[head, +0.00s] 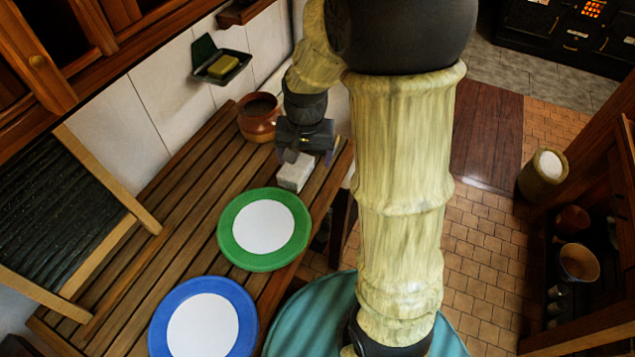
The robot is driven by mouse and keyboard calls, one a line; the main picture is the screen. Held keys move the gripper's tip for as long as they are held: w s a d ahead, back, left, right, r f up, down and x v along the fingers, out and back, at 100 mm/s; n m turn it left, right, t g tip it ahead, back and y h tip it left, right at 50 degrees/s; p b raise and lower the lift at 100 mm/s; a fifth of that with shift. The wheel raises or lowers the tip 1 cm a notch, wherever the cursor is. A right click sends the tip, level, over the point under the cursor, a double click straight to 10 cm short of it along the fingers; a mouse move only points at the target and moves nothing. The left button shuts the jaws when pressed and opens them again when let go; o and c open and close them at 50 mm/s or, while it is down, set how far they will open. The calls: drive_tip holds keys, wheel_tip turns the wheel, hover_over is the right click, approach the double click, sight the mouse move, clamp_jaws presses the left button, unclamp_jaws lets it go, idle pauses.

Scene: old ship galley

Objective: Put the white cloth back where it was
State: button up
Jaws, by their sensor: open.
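A small white block-like thing (295,172), which looks like the folded white cloth, lies on the slatted wooden counter (185,180) near its front edge. My gripper (305,155) is right above and behind it, pointing down, with its jaws open. The fingers partly overlap the cloth's far end in the picture. I cannot tell whether they touch it.
A green-rimmed plate (263,230) and a blue-rimmed plate (203,318) lie on the counter in front. A brown pot (259,117) stands close behind my gripper. A washboard (75,215) leans at left. A soap dish (221,68) with yellow-green soap hangs on the tiled wall.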

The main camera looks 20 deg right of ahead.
drive_tip(key=s+n+t, duration=0.1)
drive_tip(key=s+n, duration=0.3)
drive_tip(key=s, duration=0.5)
drive_tip(key=shift+s+n, duration=0.3)
